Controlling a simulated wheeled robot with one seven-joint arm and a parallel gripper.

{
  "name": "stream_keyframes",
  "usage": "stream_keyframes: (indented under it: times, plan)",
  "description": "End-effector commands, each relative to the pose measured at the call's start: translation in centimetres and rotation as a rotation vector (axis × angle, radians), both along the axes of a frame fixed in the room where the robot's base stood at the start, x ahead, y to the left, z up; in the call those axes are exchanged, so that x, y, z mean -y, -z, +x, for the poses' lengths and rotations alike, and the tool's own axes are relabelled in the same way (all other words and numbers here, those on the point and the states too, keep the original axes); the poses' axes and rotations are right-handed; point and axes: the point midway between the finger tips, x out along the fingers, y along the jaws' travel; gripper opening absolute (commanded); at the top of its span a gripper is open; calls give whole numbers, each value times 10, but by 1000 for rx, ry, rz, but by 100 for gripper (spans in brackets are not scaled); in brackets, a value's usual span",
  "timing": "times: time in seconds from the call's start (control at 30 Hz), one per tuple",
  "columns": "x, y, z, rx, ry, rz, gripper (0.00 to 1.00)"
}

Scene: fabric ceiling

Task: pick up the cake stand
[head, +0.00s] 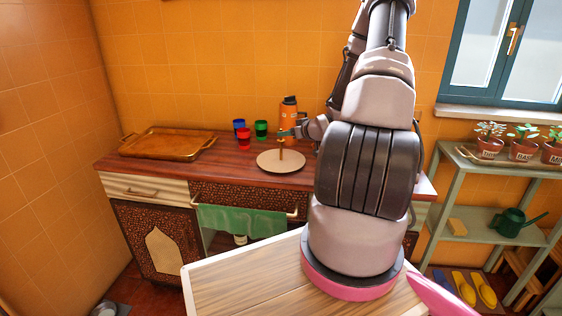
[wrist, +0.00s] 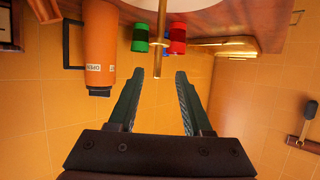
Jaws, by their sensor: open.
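The cake stand (head: 270,164) is a round pale plate with a thin upright rod at its middle. It stands on the wooden counter, right of the cups. My gripper (head: 287,133) is at the top of the rod, partly hidden by my arm. In the upside-down wrist view, my gripper (wrist: 160,75) is open, with a finger on each side. The brass-coloured rod (wrist: 160,40) reaches down to between the fingertips, with visible gaps at both sides.
Behind the stand are an orange flask (head: 290,108) and red (head: 244,144), blue (head: 238,124) and green (head: 261,129) cups. A wooden tray (head: 168,143) lies left on the counter (head: 228,165). A green towel (head: 240,221) hangs in front. A plant shelf (head: 470,213) stands right.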

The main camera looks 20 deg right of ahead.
Motion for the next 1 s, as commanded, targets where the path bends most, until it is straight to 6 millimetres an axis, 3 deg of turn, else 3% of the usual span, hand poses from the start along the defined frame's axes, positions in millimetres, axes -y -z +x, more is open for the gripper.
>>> stream_keyframes:
  times: [0.1,0.37,0.6,0.93,0.97,1.0]
  plan:
    - [-4,8,18,-1,-1,0,50]
    - [-6,16,38,-2,0,0,50]
    - [-9,29,71,-1,0,0,50]
    - [-10,33,79,-3,1,-1,50]
    - [-10,33,79,-2,1,-1,46]
    - [-10,33,79,-2,1,-1,30]
